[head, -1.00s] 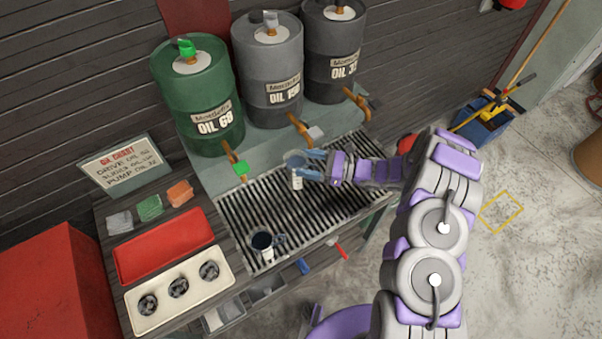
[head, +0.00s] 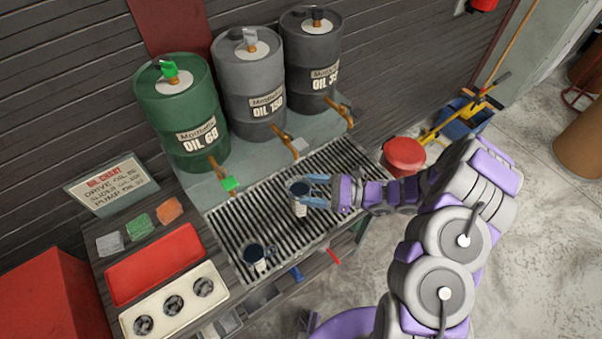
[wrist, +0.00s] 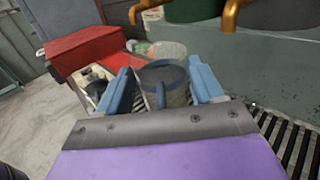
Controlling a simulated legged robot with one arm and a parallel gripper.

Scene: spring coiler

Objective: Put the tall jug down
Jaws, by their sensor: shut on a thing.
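The tall jug (head: 300,207) is pale with a dark open mouth. My gripper (head: 312,192) is shut on it from the right, over the slatted drain grate (head: 265,208). In the wrist view the jug (wrist: 166,85) sits upright between the two blue fingers (wrist: 162,88), its handle towards me. I cannot tell whether its base touches the grate. A second jug (head: 255,262), with a dark mouth and a handle, stands on the grate's near left part.
Green (head: 180,110), grey (head: 250,85) and dark grey (head: 312,60) oil drums with taps stand behind the grate. A red tray (head: 153,264) and a cream tray (head: 175,308) with round parts lie left. Grate slats between the jugs look free.

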